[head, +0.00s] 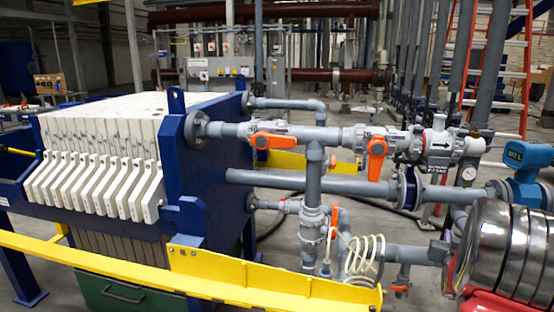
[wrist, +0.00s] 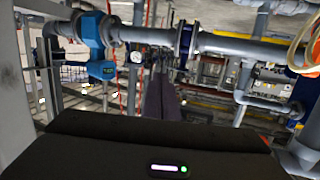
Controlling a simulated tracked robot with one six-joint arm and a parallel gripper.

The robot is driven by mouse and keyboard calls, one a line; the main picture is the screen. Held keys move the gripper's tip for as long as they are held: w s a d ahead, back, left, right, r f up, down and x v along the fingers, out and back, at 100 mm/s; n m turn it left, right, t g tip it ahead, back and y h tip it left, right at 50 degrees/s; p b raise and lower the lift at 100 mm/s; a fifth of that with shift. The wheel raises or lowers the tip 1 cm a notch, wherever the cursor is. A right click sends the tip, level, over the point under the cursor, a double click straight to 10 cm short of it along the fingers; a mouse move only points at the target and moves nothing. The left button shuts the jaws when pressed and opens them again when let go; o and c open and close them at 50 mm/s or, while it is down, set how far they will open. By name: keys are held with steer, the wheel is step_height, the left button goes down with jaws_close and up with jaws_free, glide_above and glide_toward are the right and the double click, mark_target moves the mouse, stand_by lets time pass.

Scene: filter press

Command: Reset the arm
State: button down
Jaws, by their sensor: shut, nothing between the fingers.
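My gripper (wrist: 163,78) shows in the wrist view as two dark fingers side by side, pointing away from the dark wrist housing at the bottom. The fingers are shut and hold nothing. They appear clear of the pipework behind them. The arm and gripper do not show in the head view. The wrist view looks turned over, with a blue flow meter (wrist: 95,35) at upper left and a grey pipe (wrist: 150,37) running right from it. The same meter shows at the right in the head view (head: 527,158).
The filter press (head: 212,160) with its white plates (head: 100,185) stands at left. A yellow rail (head: 250,288) crosses the front. Grey pipes with orange-handled valves (head: 272,141) fill the middle, above a coiled hose (head: 364,255). A red ladder (head: 526,70) stands behind.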

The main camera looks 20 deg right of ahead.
steer(key=s+a+f+n+g+y, duration=0.1)
steer(key=s+a+f+g+y, duration=0.1)
steer(key=a, duration=0.7)
steer(key=s+a+f+n+g+y, duration=0.1)
steer(key=s+a+g+y, duration=0.15)
steer(key=a, duration=0.65)
steer(key=s+a+f+n+g+y, duration=0.1)
steer(key=a+f+g+y, duration=0.15)
steer(key=a, duration=0.65)
steer(key=s+a+r+n+y, duration=0.1)
steer(key=s+a+r+n, duration=0.1)
steer(key=a, duration=0.8)
steer(key=s+a+r+n+t+y, duration=0.1)
steer(key=s+a+r, duration=0.3)
steer(key=a, duration=0.6)
steer(key=s+a+r+n+y, duration=0.2)
steer(key=s+a, duration=0.4)
steer(key=a, duration=0.4)
steer(key=shift+s+a+r+n+y, duration=0.2)
steer(key=shift+a+r+n+y, duration=0.15)
steer(key=shift+r+n, duration=0.3)
steer(key=shift+d+f, duration=0.1)
